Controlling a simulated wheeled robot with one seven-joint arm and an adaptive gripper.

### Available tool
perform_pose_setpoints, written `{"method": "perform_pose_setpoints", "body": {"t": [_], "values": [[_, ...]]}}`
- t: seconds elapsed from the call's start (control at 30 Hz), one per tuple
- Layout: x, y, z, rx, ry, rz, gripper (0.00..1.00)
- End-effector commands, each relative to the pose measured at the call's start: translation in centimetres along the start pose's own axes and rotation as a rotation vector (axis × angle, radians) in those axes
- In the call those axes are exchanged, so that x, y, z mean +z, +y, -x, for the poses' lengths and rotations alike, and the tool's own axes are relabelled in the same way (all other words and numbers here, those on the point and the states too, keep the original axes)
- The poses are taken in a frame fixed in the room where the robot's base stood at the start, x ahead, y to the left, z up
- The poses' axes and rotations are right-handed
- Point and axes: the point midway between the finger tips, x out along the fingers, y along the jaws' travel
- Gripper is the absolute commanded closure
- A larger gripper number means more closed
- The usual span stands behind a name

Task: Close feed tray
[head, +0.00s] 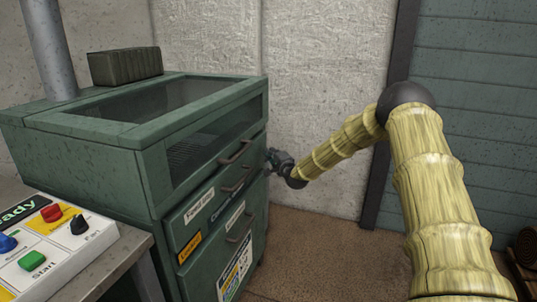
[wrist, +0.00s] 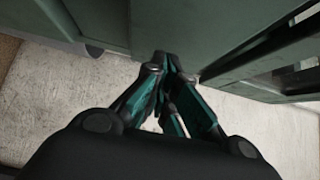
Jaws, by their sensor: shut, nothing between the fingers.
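The green machine (head: 70,145) stands at left in the head view, with a windowed top and several handled panels on its front. The middle panel (head: 198,208), with a pale label too small to read, looks like the feed tray front; I cannot tell how far out it stands. Its dark handle (head: 237,180) is on its right part. My gripper (head: 271,159) is at the right end of the machine's front, close to the handles, shut and empty. In the wrist view, its fingertips (wrist: 168,58) meet close to a green surface (wrist: 195,25); contact cannot be told.
A control box (head: 55,245) with coloured buttons and a black knob sits on a grey table (head: 125,265) at lower left. A pale wall (head: 320,70) stands behind. Brown floor (head: 320,240) is open right of the machine. A lower panel handle (head: 240,232) sticks out below.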

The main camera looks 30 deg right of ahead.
Motion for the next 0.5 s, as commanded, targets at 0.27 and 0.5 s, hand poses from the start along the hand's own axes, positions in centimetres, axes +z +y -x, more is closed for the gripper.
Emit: {"method": "perform_pose_setpoints", "body": {"t": [0.27,0.5], "values": [[-1.2,0.0,4.0,0.002,0.0,-0.005,1.0],[-0.9,0.1,8.1,0.002,-0.002,-0.004,1.0]]}}
